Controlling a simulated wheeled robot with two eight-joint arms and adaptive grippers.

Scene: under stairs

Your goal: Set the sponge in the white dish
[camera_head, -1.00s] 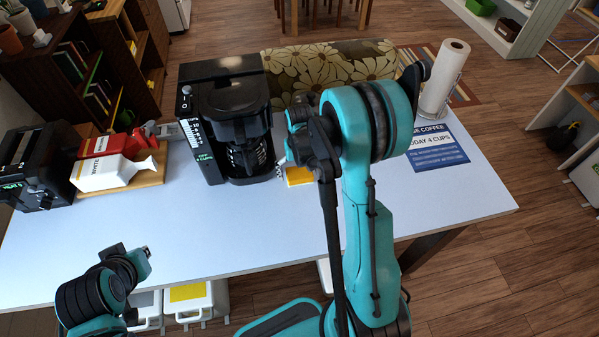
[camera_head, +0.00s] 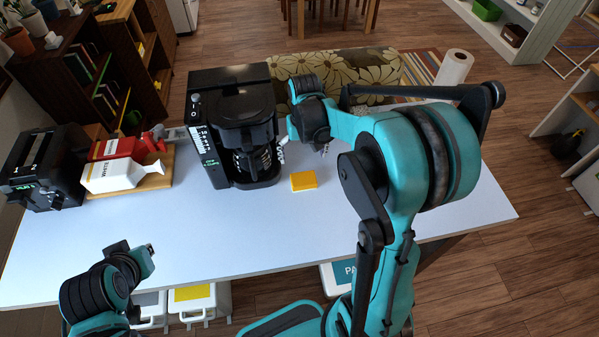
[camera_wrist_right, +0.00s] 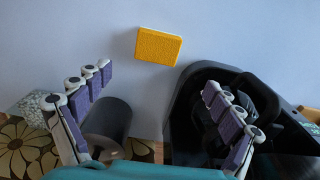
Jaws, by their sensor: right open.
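The yellow sponge (camera_head: 303,181) lies flat on the pale table (camera_head: 240,232), just right of the coffee maker's front. In the right wrist view the sponge (camera_wrist_right: 158,46) is at top centre, beyond the fingertips and between their lines. My right gripper (camera_head: 303,148) hangs beside the coffee maker, behind the sponge in the head view. Its purple-padded fingers (camera_wrist_right: 158,78) are spread wide with nothing between the tips. My left gripper (camera_head: 150,250) is at the lower left, over the table's front edge, too small to read. No white dish shows; my right arm hides part of the table.
A black coffee maker (camera_head: 235,128) stands close to the right gripper. A toaster (camera_head: 42,168) and cartons (camera_head: 112,176) on a wooden board are at the left. A paper roll (camera_head: 455,67) stands at the back right. The front middle of the table is clear.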

